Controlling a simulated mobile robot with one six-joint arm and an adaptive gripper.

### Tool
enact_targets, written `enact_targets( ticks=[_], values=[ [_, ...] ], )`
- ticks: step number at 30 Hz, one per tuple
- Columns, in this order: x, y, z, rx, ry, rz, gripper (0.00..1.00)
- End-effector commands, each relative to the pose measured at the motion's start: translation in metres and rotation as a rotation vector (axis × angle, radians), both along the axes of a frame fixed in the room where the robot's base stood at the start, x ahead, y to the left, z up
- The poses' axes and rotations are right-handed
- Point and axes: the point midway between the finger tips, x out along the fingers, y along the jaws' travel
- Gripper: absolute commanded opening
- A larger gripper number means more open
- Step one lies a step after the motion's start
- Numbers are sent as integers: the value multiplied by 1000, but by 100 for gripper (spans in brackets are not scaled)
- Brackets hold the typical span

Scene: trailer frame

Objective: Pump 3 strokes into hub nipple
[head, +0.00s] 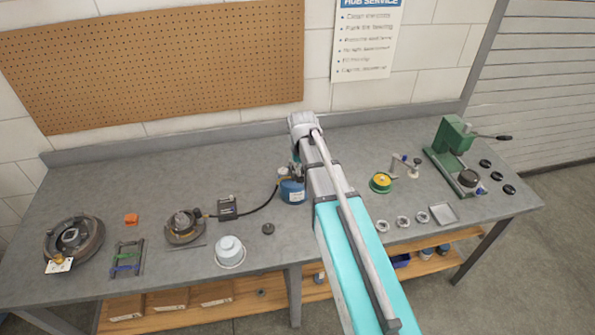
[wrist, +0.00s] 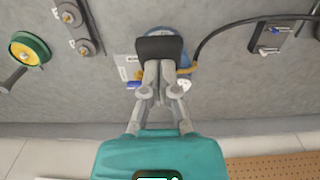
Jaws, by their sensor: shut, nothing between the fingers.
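The blue grease pump (head: 292,191) stands on the bench just left of my arm, which hides part of it. Its round blue body also shows in the wrist view (wrist: 178,52), with a brass fitting on one side. My gripper (wrist: 158,68) is shut and empty in the wrist view, its fingertips at a dark wide pad (wrist: 160,48) over the pump. I cannot tell whether they touch it. A black hose (head: 258,206) runs from the pump past a black block (head: 228,208) to the hub (head: 184,226). The nipple is too small to make out.
A yellow-green spool (head: 381,182), several rings, a tray (head: 444,213) and a green press (head: 452,140) stand right. A pegboard (head: 160,65) hangs behind.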

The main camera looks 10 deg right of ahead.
Motion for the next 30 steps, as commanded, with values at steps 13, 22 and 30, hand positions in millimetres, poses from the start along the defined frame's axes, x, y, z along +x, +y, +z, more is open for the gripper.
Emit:
enact_targets(
  ticks=[13,22,30],
  values=[
    [0,0,-1,0,0,0,0],
    [-4,0,-13,0,0,0,0],
    [-7,0,-22,0,0,0,0]
  ],
)
